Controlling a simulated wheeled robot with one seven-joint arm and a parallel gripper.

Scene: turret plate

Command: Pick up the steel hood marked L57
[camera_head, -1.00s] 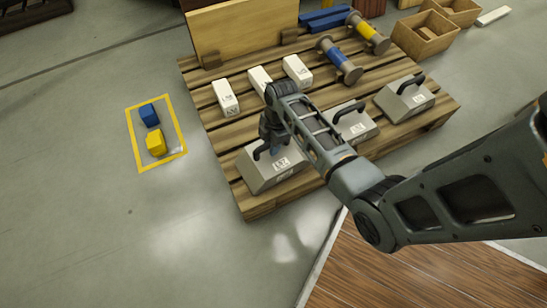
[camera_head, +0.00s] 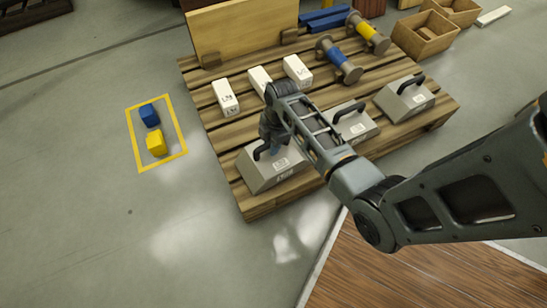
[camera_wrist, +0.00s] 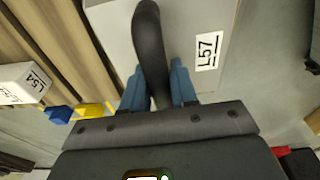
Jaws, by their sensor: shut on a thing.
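The steel hood marked L57 (camera_head: 276,172) is a grey box with sloped sides and a black handle, at the near left corner of the wooden pallet. In the wrist view the hood (camera_wrist: 180,40) shows its L57 label and the handle (camera_wrist: 148,45). My gripper (camera_wrist: 158,92) has its blue fingers on either side of the handle and is shut on it. In the head view my gripper (camera_head: 275,148) is at the hood's handle, partly hidden by my arm. The hood appears to rest on the pallet; its far side is hidden.
Two similar hoods (camera_head: 357,124) (camera_head: 406,100) stand to the right on the pallet (camera_head: 225,142). White blocks (camera_head: 226,98) and spools (camera_head: 340,62) lie behind. Open floor lies left.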

